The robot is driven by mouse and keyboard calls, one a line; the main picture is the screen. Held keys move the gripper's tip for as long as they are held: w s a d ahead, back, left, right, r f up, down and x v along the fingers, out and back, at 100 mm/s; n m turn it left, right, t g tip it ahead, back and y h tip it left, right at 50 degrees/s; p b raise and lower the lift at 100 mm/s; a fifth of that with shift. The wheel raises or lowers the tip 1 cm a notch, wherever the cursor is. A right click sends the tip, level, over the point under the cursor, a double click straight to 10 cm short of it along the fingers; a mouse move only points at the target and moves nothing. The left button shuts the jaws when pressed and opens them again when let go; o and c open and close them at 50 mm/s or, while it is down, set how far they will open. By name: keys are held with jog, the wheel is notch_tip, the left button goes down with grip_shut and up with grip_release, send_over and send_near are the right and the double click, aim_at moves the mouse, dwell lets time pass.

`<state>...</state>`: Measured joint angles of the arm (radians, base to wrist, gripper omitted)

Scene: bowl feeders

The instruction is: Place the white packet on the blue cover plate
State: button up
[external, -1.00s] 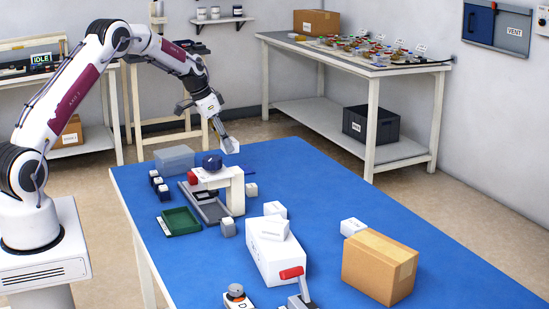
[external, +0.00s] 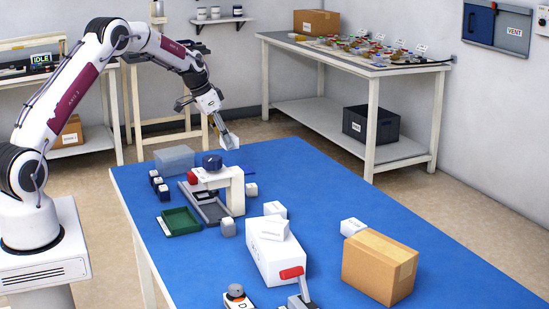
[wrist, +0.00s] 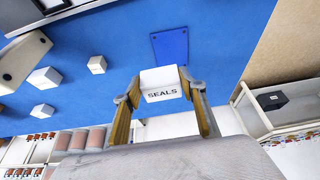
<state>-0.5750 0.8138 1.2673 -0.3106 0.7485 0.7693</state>
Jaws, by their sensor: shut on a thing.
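My gripper (wrist: 160,86) is shut on the white packet (wrist: 161,78), which carries the label SEALS and sits between both fingertips in the wrist view. In the external view the packet (external: 230,142) hangs at the end of my arm, in the air near the far edge of the blue table (external: 330,195). The blue cover plate (wrist: 175,48) shows in the wrist view as a darker blue rectangle on the blue surface, beyond the packet and apart from it.
A white fixture with a red part (external: 233,190) stands below my gripper, beside a green tray (external: 182,222) and small dark blocks. A large white box (external: 272,258) and a cardboard box (external: 380,268) stand nearer the front. The table's right side is mostly clear.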

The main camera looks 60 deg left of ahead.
jog(key=shift+f, duration=2.9)
jog(key=shift+f, duration=0.1)
jog(key=shift+f, duration=1.8)
jog(key=shift+f, duration=0.1)
jog(key=o, duration=1.1)
jog(key=shift+o, duration=0.2)
jog(key=v, duration=1.2)
